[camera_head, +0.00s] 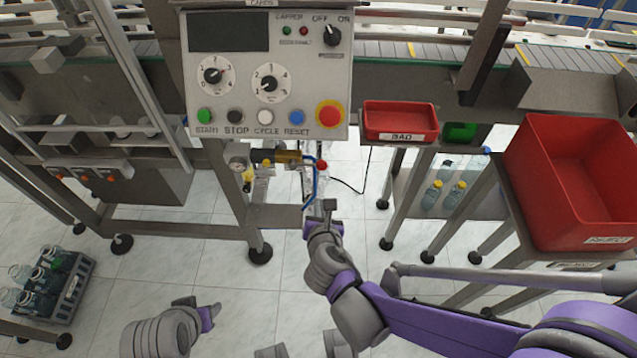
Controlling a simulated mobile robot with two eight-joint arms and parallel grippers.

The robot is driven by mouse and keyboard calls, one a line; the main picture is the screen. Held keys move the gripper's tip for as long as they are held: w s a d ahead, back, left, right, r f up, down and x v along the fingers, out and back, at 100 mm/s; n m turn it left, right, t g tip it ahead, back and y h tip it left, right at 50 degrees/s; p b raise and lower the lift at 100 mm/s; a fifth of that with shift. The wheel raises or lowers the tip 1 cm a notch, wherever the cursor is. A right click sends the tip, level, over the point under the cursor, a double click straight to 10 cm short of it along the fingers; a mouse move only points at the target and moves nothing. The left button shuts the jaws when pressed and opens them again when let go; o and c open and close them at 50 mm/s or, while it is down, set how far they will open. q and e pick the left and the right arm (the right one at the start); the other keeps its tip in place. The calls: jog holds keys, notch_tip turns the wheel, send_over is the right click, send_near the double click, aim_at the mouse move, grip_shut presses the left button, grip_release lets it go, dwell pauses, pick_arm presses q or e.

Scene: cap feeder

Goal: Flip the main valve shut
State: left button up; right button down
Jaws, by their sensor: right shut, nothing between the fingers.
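The air-line assembly sits under the control panel, with a round gauge (237,163), a brass-yellow valve body (287,157), a red knob (321,165) and a blue tube (314,190) curving down. Which small part is the main valve's handle, and how it is turned, is too small to tell. My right gripper (327,207) is shut and empty, just below the red knob and beside the tube's lower end; contact cannot be judged. My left gripper (207,315) is low at the left, far from the valve, its fingers unclear.
The control panel (270,105) overhangs the valve. A steel frame beam (170,230) runs below it at left. A small red bin (400,120) and a large red bin (560,180) stand at right. A bottle crate (75,285) is on the floor at left.

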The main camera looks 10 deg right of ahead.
aim_at(308, 165)
jog(key=shift+a, duration=0.1)
jog(key=shift+w+f, duration=0.1)
jog(key=b+x, duration=0.3)
jog(key=x, duration=0.7)
jog(key=r, duration=0.2)
jog(key=d+r+p, duration=0.1)
jog(key=r, duration=0.1)
jog(key=shift+w, duration=0.25)
